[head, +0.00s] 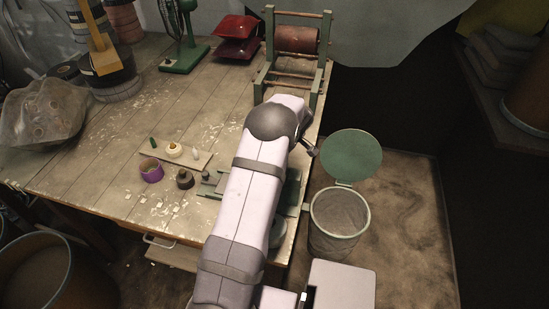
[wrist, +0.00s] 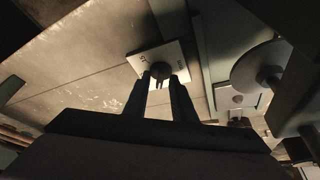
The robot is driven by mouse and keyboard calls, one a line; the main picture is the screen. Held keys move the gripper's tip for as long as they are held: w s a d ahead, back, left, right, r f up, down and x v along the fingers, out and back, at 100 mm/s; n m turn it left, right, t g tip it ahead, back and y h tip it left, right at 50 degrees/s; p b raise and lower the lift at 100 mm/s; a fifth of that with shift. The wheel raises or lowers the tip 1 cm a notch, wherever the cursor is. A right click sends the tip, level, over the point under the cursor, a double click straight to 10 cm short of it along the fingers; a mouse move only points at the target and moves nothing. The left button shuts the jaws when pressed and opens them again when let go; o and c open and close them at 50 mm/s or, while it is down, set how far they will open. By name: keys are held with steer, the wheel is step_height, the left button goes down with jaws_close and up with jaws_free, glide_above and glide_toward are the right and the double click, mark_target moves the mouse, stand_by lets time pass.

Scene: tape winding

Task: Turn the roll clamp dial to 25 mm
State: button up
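The dial (wrist: 160,71) is a small dark round knob on a square white plate (wrist: 172,56) with faint dark marks, seen in the wrist view. I cannot read its setting. My gripper (wrist: 166,80) has its two dark fingers apart, one on each side of the knob in the picture. I cannot tell whether they touch it. In the head view my arm covers the right part of the table, and I cannot make out the dial or fingertips there.
The wooden table (head: 100,140) holds a small board (head: 190,157) with little items, a purple roll (head: 151,170) and a dark roll (head: 185,179). A green frame with a red roller (head: 296,39) stands at the back. A bin (head: 340,215) with a green lid (head: 350,154) is right of the table.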

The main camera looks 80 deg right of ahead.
jaws_close()
steer(key=shift+f+m+b, duration=0.1)
steer(key=shift+m+b, duration=0.3)
steer(key=shift+a+m, duration=0.1)
steer(key=shift+m, duration=0.2)
steer(key=shift+w+m+g+h+b, duration=0.1)
steer(key=shift+m+g+h+b, duration=0.2)
steer(key=shift+m+h+b, duration=0.55)
steer(key=m, duration=0.1)
steer(key=m+g+p, duration=0.1)
steer(key=m, duration=0.1)
steer(key=shift+w+a+r, duration=0.1)
steer(key=shift+r, duration=0.1)
steer(key=shift+m+p, duration=0.4)
steer(key=shift+m, duration=0.15)
steer(key=shift+f+g, duration=0.1)
steer(key=shift+g, duration=0.2)
